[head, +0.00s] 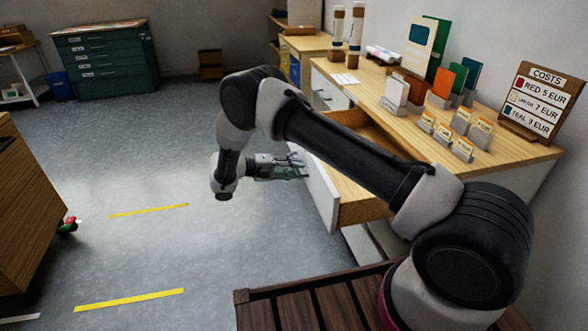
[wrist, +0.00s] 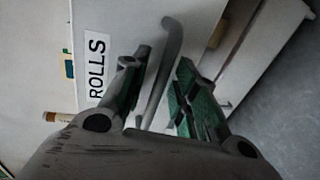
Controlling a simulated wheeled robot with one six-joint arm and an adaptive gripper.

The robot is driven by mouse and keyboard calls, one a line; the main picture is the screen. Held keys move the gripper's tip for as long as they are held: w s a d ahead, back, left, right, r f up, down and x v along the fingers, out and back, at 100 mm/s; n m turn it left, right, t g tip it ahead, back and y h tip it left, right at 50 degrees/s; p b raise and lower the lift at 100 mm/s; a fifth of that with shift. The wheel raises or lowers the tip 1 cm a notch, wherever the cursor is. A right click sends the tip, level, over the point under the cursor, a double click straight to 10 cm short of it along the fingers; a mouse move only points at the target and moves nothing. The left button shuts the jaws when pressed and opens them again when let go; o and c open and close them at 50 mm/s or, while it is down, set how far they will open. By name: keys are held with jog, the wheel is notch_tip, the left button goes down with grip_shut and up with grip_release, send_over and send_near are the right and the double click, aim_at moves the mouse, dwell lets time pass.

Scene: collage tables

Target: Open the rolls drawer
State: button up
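The rolls drawer (head: 358,188) stands pulled out from the table, with its wooden inside showing. Its white front (head: 320,192) faces left, towards my gripper (head: 292,168). In the wrist view the front carries a "ROLLS" label (wrist: 97,66). A grey bar handle (wrist: 170,45) runs between the two fingers of my gripper (wrist: 165,68). The fingers are apart, one on each side of the bar, and a gap shows beside it. My arm hides part of the drawer in the head view.
The tabletop (head: 375,98) above bears card stands and a costs sign (head: 540,103). A wooden cabinet (head: 25,210) stands at left and a green drawer cabinet (head: 105,60) at the back. The grey floor (head: 150,240) left of the drawer is clear.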

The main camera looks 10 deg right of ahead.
jog(key=v, duration=1.2)
